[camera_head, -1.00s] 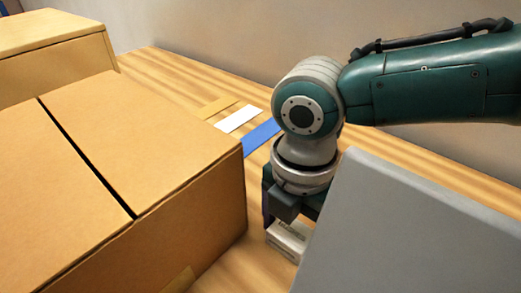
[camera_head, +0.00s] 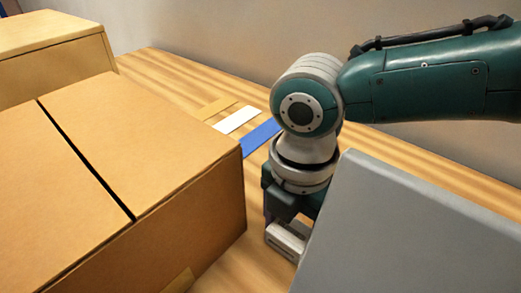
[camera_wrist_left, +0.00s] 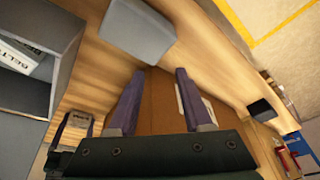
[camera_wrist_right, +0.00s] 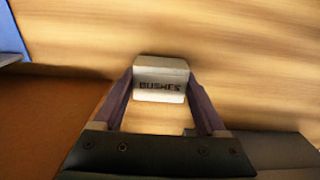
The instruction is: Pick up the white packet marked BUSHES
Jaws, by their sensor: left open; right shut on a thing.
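The white packet marked BUSHES (camera_wrist_right: 160,86) is between the fingers of my right gripper (camera_wrist_right: 161,78) in the right wrist view, its dark lettering readable. My right gripper is shut on it. In the head view the packet (camera_head: 284,242) shows below my right gripper, between the brown carton and a grey panel that hides part of it. I cannot tell whether it is clear of the wooden surface. My left gripper (camera_wrist_left: 160,73) is open and empty in the left wrist view, with brown cardboard behind it. It is not in the head view.
A large brown carton (camera_head: 160,150) stands close left of my right gripper, and a grey panel (camera_head: 420,235) close right. Another carton (camera_head: 50,50) is at the back left. Coloured strips (camera_head: 236,121) lie behind. In the left wrist view a packet lettered BELTS (camera_wrist_left: 20,55) sits in a grey holder.

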